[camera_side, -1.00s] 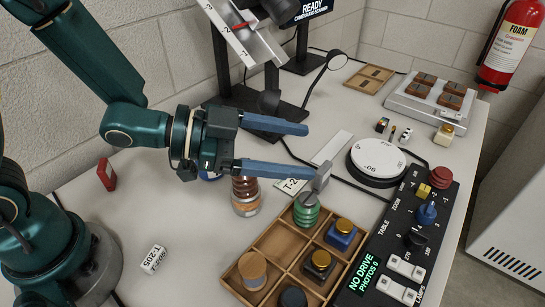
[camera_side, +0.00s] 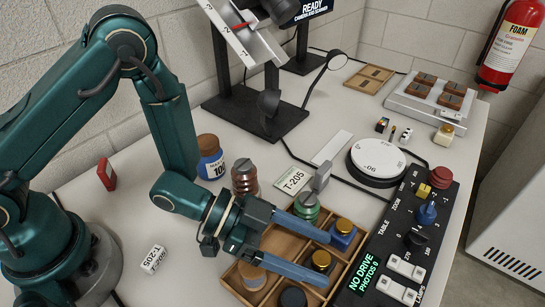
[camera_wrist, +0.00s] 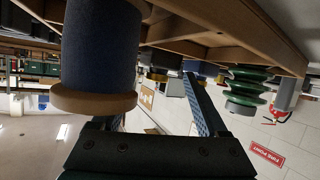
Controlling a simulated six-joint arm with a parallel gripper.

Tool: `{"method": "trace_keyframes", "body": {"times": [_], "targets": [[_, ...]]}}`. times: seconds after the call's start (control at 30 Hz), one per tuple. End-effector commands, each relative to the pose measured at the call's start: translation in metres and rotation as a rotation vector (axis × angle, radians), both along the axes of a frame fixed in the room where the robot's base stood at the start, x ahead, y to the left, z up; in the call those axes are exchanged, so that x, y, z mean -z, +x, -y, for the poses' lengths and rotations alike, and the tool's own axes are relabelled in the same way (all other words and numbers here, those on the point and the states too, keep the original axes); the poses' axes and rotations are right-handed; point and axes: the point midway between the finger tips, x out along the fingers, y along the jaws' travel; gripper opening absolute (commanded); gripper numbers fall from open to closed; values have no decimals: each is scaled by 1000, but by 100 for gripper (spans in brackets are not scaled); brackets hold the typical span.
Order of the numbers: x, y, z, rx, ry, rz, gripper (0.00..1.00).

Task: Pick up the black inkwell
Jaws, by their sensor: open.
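The black inkwell (camera_side: 320,266) has a dark body and a gold cap. It stands in a compartment of the wooden tray (camera_side: 238,290). My gripper (camera_side: 329,260) is open and low over the tray, its two blue fingers reaching to the right. In the side view the inkwell's cap shows between the fingertips; the lower finger hides part of its body. In the wrist view, which looks upside down, the dark, gold-capped inkwell (camera_wrist: 158,73) appears beyond the fingers. A large dark cylinder with a wooden rim (camera_wrist: 95,100) hides much of the left finger.
A blue gold-capped inkwell (camera_side: 342,232) and a green ribbed piece (camera_side: 307,207) stand close by in the tray. A dark round piece (camera_side: 293,298) sits at its front. The control panel (camera_side: 400,240) borders the tray on the right.

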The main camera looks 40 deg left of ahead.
Motion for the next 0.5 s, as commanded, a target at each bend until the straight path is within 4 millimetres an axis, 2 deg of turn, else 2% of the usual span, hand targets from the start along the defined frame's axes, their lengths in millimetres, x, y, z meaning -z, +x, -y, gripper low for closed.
{"method": "trace_keyframes", "body": {"times": [0.27, 0.3, 0.5], "targets": [[1, 1, 3, -1, -1, 0, 76], [1, 1, 3, -1, -1, 0, 73], [1, 1, 2, -1, 1, -1, 0]]}}
